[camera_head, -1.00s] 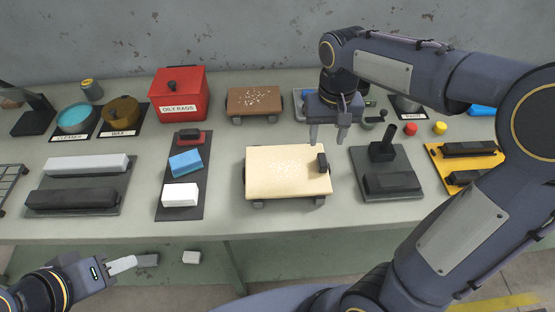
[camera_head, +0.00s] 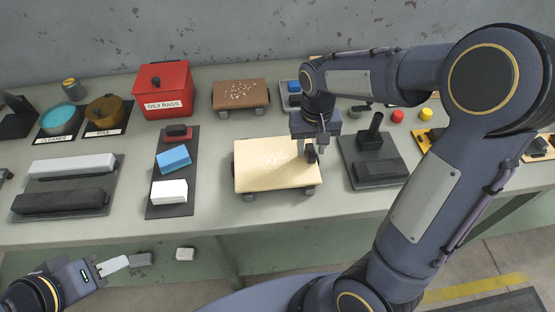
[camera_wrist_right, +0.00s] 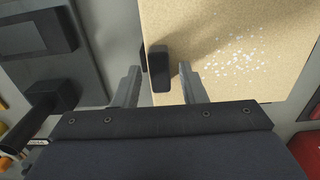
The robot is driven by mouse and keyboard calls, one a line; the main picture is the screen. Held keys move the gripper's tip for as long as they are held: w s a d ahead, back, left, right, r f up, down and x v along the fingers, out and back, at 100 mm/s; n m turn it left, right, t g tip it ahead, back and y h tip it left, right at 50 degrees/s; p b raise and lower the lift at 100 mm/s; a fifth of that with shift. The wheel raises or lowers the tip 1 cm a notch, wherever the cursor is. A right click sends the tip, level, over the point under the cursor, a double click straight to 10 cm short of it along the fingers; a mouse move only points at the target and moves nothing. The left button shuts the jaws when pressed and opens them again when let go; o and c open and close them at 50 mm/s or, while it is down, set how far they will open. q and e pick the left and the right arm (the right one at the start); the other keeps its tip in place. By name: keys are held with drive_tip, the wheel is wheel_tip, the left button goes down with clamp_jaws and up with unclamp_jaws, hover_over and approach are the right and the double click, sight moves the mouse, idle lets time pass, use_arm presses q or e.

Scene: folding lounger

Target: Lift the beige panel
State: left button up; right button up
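The beige panel (camera_head: 268,171), with white specks on top, rests on dark supports on the workbench in the head view. It also shows in the right wrist view (camera_wrist_right: 255,80). A small black block-like handle (camera_wrist_right: 158,68) stands near its right edge. My right gripper (camera_head: 312,148) is above that edge; in the wrist view its open fingers (camera_wrist_right: 158,88) stand on either side of the black handle, with gaps visible. My left gripper (camera_head: 120,264) is at the lower left, in front of the bench, far from the panel. Its finger opening is unclear.
A brown speckled panel (camera_head: 240,94) and a red bin (camera_head: 164,90) stand behind. A dark tray with a black upright tool (camera_head: 372,138) is close on the right. A mat with sponge blocks (camera_head: 174,158) lies left. Bench surface (camera_head: 215,190) is clear between mat and panel.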

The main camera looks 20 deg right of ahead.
clamp_jaws()
drive_tip(key=shift+r, duration=0.1)
